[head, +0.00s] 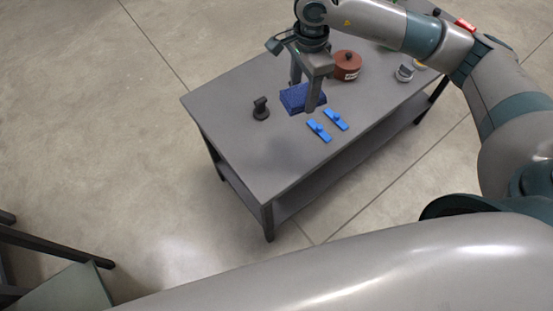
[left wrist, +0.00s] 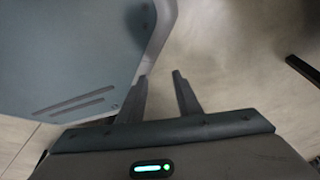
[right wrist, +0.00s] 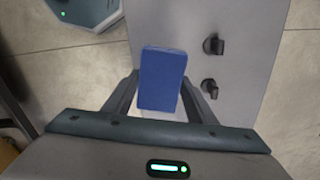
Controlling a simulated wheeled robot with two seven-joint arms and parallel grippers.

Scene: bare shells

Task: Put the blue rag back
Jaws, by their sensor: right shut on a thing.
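The blue rag (head: 299,98) is a folded dark blue block. My right gripper (head: 304,97) is shut on it, with a finger on either side, over the grey table. In the right wrist view the rag (right wrist: 162,78) sits between the two fingers of the right gripper (right wrist: 162,100). I cannot tell for sure how far it is above the tabletop. My left gripper (left wrist: 160,95) shows only in the left wrist view. Its fingers are apart with nothing between them, over the floor.
The grey table (head: 235,120) has a lower shelf. The table's near left part is clear.

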